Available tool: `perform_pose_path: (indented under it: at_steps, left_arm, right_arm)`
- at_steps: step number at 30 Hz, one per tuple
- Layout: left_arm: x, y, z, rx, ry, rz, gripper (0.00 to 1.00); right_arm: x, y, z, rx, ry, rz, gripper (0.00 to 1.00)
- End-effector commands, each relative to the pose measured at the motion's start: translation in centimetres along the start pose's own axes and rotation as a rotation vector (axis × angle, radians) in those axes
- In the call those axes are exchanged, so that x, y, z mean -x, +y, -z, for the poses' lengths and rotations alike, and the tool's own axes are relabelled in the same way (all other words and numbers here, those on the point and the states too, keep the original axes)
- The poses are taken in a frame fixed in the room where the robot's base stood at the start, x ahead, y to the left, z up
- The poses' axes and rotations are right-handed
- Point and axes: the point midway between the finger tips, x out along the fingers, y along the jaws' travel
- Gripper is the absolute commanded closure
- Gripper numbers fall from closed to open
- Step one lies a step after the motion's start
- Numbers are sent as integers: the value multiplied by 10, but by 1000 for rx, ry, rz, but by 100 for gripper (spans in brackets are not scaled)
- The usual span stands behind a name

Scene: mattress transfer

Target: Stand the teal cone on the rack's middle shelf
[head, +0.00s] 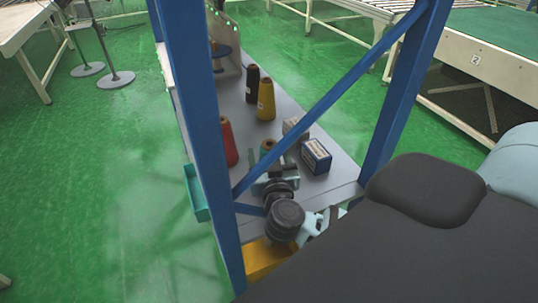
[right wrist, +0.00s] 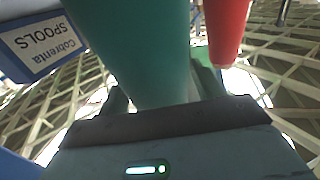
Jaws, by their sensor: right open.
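The teal cone (head: 267,147) stands on the rack's grey shelf (head: 290,208), partly hidden by my right gripper (head: 270,167). In the right wrist view the teal cone (right wrist: 140,50) fills the middle and sits between the fingers of my right gripper (right wrist: 162,95). The right gripper is open around it; contact with the fingers cannot be told. My left gripper is not in view.
A red cone (head: 229,142), yellow cone (head: 266,100) and black cone (head: 252,84) share the shelf. A blue-and-white box (head: 316,156) and a grey box (head: 295,128) stand to the right. Blue posts (head: 192,110) and a diagonal brace (head: 340,95) frame the opening.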

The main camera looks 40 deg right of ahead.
Motion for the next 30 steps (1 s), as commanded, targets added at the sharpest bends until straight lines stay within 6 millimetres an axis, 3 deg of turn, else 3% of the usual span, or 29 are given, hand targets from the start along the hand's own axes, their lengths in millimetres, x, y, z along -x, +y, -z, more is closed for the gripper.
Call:
perform_pose_path:
  at_steps: [1,4,9,21,30]
  left_arm:
    - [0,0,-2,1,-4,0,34]
    - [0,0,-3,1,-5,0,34]
    - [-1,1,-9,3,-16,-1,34]
    - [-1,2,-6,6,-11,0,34]
    - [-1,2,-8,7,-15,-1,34]
  right_arm:
    - [2,0,-9,8,-17,1,34]
    - [2,0,-9,9,-18,1,34]
    - [2,0,4,7,-16,2,34]
    - [83,0,6,4,-13,2,34]
    - [117,0,8,4,-9,1,34]
